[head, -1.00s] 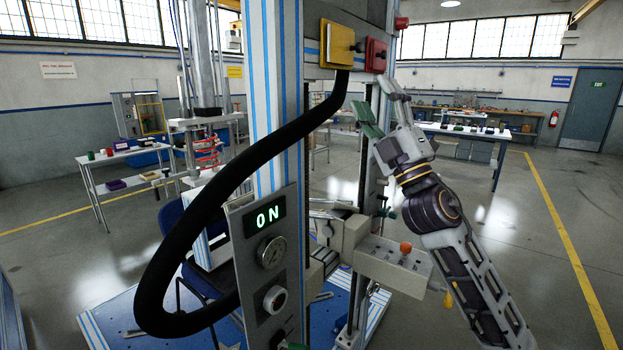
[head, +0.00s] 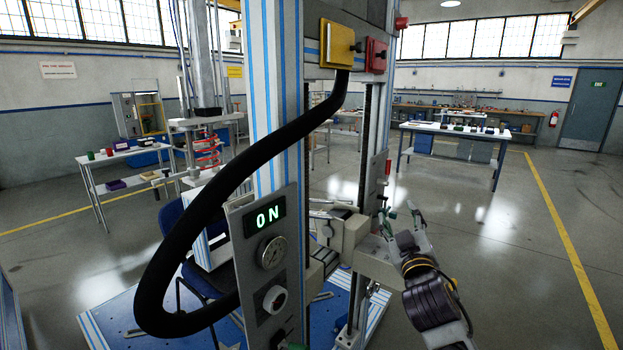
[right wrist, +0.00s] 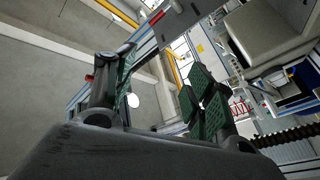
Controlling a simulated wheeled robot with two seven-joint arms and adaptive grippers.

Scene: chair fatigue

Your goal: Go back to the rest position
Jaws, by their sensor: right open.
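My right gripper (head: 400,214) is open and empty, in front of the right side of the test machine, beside its grey crossbeam box (head: 376,258). Its green finger pads point up; whether it touches the machine I cannot tell. In the right wrist view the two fingers (right wrist: 163,92) stand apart with nothing between them. The chair fatigue machine (head: 276,120) has a panel (head: 268,262) whose display reads ON. A blue chair (head: 190,262) stands behind the panel, partly hidden. My left gripper is not in view.
A thick black hose (head: 205,185) loops in front of the machine from the yellow box (head: 337,43). A red box (head: 376,56) sits beside it. A white worktable (head: 455,130) stands at the back right. The floor right of my arm (head: 540,260) is clear.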

